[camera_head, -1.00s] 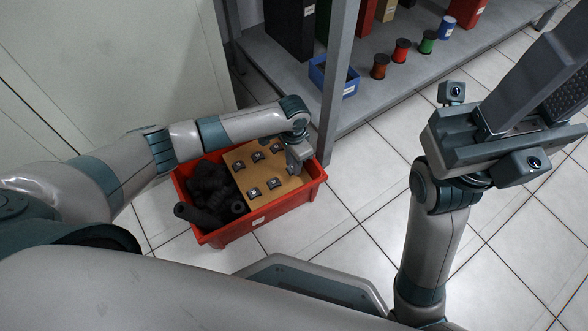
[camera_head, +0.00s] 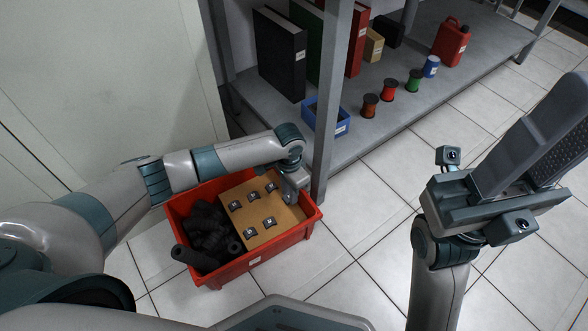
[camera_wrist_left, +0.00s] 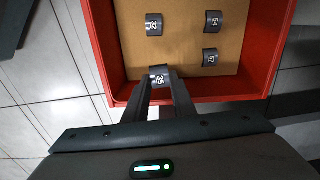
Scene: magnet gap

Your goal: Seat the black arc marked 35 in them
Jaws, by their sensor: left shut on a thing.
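My left gripper (camera_head: 291,194) is at the right part of the red crate, over the edge of the tan board (camera_head: 285,214). In the left wrist view its fingers (camera_wrist_left: 160,90) are shut on the black arc marked 35 (camera_wrist_left: 159,71). In the head view the held arc is hidden by the gripper. Other black arcs lie on the board, among them 32 (camera_wrist_left: 154,24), 30 (camera_wrist_left: 213,20) and 37 (camera_wrist_left: 210,57). My right gripper (camera_head: 535,140) is raised at the right, well away from the crate; its finger gap is unclear.
The red crate (camera_head: 250,262) stands on the tiled floor, with black cylinders (camera_head: 205,235) beside the board. A shelf post (camera_head: 327,110) rises close to my left gripper. The shelf holds a blue bin (camera_head: 326,119), spools (camera_head: 389,89), binders (camera_head: 280,55) and a red canister (camera_head: 452,42).

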